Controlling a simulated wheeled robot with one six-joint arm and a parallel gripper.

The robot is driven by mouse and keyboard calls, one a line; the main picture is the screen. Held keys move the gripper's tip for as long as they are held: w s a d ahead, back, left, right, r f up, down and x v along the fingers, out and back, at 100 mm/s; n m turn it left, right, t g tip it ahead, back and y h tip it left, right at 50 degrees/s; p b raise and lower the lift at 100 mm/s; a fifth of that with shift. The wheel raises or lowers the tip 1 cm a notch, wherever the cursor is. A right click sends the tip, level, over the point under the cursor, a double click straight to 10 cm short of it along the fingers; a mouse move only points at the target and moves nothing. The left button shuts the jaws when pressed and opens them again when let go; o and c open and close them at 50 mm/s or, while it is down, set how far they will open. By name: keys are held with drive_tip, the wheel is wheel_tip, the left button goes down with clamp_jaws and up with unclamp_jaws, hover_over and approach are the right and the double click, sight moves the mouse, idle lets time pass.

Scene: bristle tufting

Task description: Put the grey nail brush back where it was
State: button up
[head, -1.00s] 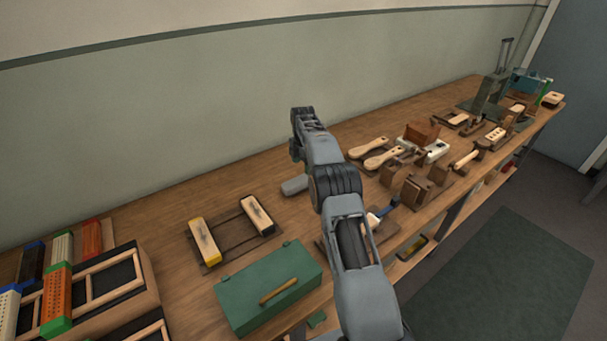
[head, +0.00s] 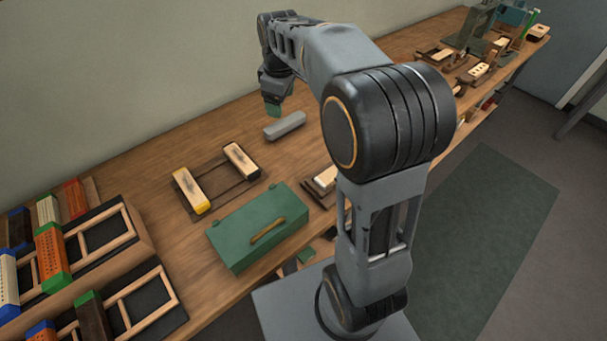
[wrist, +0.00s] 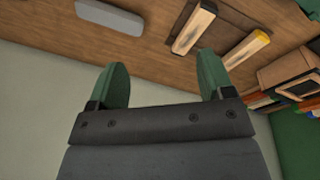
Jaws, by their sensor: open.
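The grey nail brush (head: 285,126), a rounded grey block, lies on the bare wooden bench near the wall. Its bristles cannot be made out. It also shows at the top left of the wrist view (wrist: 110,17). My gripper (head: 272,108) is above the bench, just left of and behind the brush in the head view. In the wrist view its two green fingers (wrist: 162,60) are spread apart with nothing between them, and the brush is apart from them.
A dark wooden frame (head: 222,172) holds two pale blocks with a gap between. A green box (head: 245,232) stands in front. Racks (head: 110,262) of coloured brushes fill the left. Bare bench lies between the frame and the grey brush. My arm hides part of the bench on the right.

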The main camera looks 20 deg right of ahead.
drive_tip(key=s+a+f+m, duration=0.1)
drive_tip(key=s+f+m, duration=0.2)
drive_tip(key=s, duration=0.7)
drive_tip(key=s+a+f+m+t, duration=0.1)
drive_tip(key=s+a+f+m, duration=0.1)
drive_tip(key=s+m, duration=0.4)
drive_tip(key=s, duration=0.4)
drive_tip(key=shift+s+f, duration=0.3)
drive_tip(key=shift+f, duration=0.1)
drive_tip(key=shift+d, duration=0.1)
